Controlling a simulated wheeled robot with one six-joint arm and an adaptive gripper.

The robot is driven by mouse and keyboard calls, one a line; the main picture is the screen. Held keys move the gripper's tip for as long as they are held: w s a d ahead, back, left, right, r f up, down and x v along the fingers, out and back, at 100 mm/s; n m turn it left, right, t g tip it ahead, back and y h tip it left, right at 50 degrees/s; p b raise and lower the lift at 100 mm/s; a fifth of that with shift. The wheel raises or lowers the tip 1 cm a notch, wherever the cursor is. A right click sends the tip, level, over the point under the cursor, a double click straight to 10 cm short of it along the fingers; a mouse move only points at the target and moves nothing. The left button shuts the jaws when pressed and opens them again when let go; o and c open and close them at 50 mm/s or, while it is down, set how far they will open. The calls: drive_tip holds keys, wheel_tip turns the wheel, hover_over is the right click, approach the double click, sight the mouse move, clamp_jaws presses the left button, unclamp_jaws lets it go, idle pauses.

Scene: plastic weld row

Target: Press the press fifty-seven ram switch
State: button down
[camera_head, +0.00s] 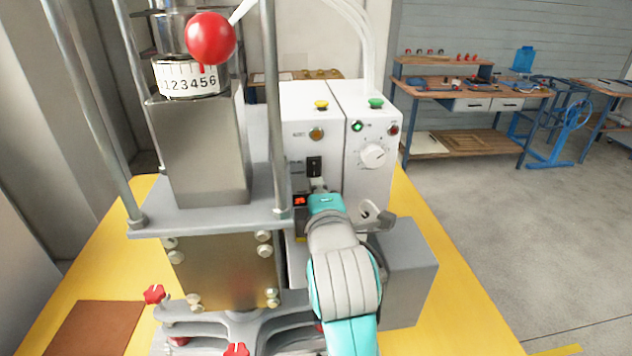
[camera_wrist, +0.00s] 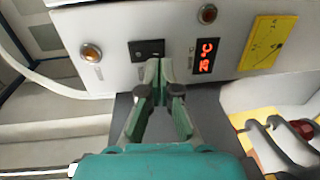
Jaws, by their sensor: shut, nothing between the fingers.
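A black rocker switch (camera_head: 314,166) sits on the front of the white control box (camera_head: 300,105) beside the press (camera_head: 203,150). In the wrist view, the switch (camera_wrist: 146,50) is just ahead of my fingertips, partly behind them. My gripper (camera_head: 318,186) is shut and empty, its tips at the box front just below the switch in the head view. In the wrist view, my gripper (camera_wrist: 161,66) points at the panel between the switch and the red display (camera_wrist: 206,56). I cannot tell whether the tips touch the panel. The switch's label is too small to read.
An amber lamp (camera_wrist: 91,52) sits beside the switch. A second white box (camera_head: 366,150) with a dial (camera_head: 373,155) and green button (camera_head: 376,103) adjoins. The press has steel posts and a red ball (camera_head: 210,39). A brown mat (camera_head: 92,328) lies on the yellow table (camera_head: 480,325).

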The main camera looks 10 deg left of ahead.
sight(314, 168)
drive_tip(key=shift+x, duration=1.35)
